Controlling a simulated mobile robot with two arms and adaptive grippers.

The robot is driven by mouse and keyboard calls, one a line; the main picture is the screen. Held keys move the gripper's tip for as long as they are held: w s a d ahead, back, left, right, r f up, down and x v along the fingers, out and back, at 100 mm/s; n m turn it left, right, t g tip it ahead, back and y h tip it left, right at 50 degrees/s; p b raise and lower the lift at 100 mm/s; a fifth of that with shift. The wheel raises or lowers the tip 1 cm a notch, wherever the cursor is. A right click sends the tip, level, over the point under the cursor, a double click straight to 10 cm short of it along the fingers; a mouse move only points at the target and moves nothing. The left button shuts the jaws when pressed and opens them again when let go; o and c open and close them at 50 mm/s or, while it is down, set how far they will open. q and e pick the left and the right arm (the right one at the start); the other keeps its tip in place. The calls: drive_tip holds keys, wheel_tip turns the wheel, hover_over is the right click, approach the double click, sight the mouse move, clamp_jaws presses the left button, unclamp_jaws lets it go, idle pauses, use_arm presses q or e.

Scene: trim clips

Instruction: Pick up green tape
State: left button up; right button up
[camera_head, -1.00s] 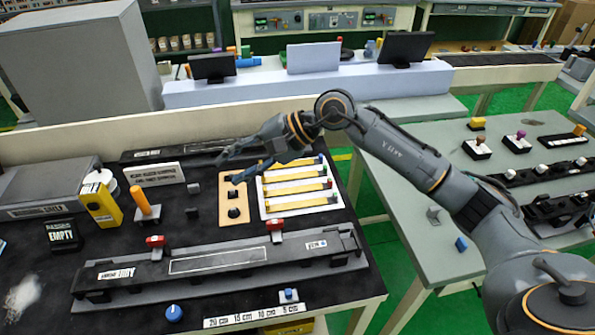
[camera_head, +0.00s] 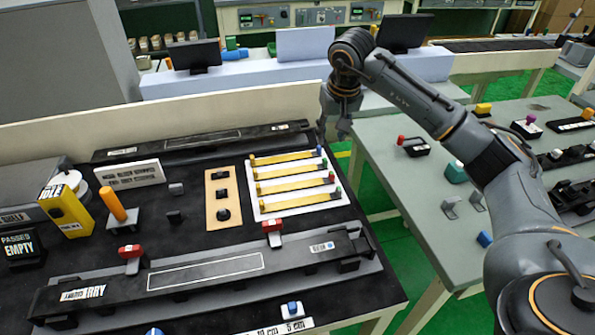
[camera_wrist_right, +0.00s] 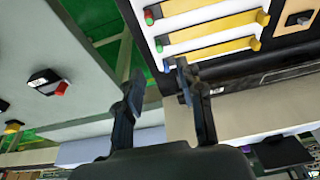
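Several yellow tape strips with coloured ends lie on a white board (camera_head: 258,212) on the black table. The strip with a green end (camera_head: 290,170) is second from the back, between the blue-ended strip (camera_head: 285,158) and the red-ended strip (camera_head: 295,185); the front strip's end also looks greenish. In the right wrist view the green-ended strip (camera_wrist_right: 210,30) lies beyond the blue-ended one (camera_wrist_right: 212,52). My right gripper (camera_wrist_right: 160,72) is open and empty, above the table edge beside the board's back right corner. In the head view it (camera_head: 334,132) points down. My left gripper is out of view.
A wooden panel with black knobs (camera_head: 213,214) stands left of the board. A long black fixture with red clamps (camera_head: 205,267) lies in front. A grey table (camera_head: 405,190) with small parts is at the right, across a gap showing green floor.

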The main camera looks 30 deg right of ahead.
hover_over(325, 159)
drive_tip(key=s+a, duration=0.1)
drive_tip(key=s, duration=0.1)
drive_tip(key=f, duration=0.4)
drive_tip(key=shift+s+f, duration=0.2)
drive_tip(key=shift+f, duration=0.4)
drive_tip(key=shift+w+d+f+p, duration=0.1)
drive_tip(key=shift+w+f+p, duration=0.15)
drive_tip(key=shift+f+p, duration=0.3)
drive_tip(key=p+x, duration=0.1)
drive_tip(key=x, duration=0.3)
drive_tip(key=shift+w+d+f, duration=0.1)
drive_tip(key=shift+w+d, duration=0.1)
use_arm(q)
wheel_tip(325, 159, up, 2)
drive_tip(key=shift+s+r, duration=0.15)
use_arm(e)
drive_tip(key=shift+c, duration=0.4)
clamp_jaws()
